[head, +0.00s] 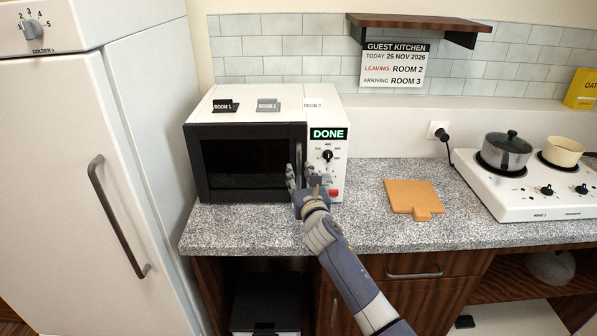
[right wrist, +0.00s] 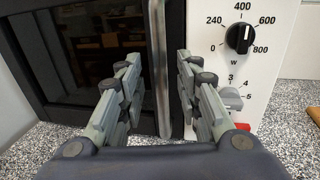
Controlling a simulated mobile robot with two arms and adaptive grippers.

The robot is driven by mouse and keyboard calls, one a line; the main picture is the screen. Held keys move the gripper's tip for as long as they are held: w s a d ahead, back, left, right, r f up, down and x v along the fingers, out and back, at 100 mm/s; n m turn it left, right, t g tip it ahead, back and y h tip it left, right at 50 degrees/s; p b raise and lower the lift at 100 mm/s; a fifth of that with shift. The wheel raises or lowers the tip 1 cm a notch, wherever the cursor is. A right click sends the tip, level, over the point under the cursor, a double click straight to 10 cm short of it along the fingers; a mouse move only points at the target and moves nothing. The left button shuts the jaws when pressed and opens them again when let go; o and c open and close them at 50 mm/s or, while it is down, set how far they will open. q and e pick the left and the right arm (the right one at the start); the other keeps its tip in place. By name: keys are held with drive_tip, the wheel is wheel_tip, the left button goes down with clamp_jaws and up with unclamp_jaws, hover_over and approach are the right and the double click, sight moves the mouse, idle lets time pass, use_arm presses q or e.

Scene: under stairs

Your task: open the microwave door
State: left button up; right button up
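The microwave (head: 216,118) stands on the speckled counter with its dark-framed door (head: 246,164) shut. Its vertical bar handle (head: 299,154) is at the door's right edge, beside the white control panel with a lit DONE display (head: 328,134). My right gripper (head: 308,178) is in front of the lower handle. In the right wrist view my right gripper (right wrist: 160,85) is open, and the handle (right wrist: 160,60) runs between its two fingers, with a gap on each side. I cannot tell how deep the handle is between them. My left gripper is out of view.
A white fridge (head: 70,170) stands at the left, close to the microwave. An orange board (head: 413,198) lies on the counter at the right, and a hob with a lidded pot (head: 505,155) is further right. Counter before the door is clear.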

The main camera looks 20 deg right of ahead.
drive_tip(key=shift+w+d, duration=0.15)
drive_tip(key=shift+w, duration=0.85)
clamp_jaws()
